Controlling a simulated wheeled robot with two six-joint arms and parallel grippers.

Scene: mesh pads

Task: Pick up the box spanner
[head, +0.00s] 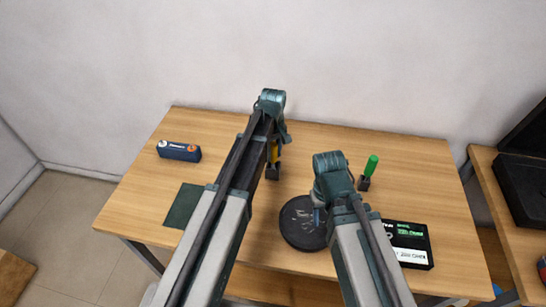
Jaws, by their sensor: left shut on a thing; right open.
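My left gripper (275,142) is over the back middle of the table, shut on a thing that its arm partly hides. A yellow-handled tool (275,153) shows just below it, with a dark block at its lower end. I cannot tell for sure whether this tool is the box spanner, or whether its lower end touches the block. My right gripper (318,210) is open above a round dark dish (296,235); its fingers are small and partly hidden. A green-handled tool (371,165) stands tilted in a dark block to its right.
The wooden table (400,155) also bears a blue box (179,152) at the left, a dark green pad (182,207) and a black case with labels (409,253) at the right. A second table (490,200) stands at the right. The back wall is close behind.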

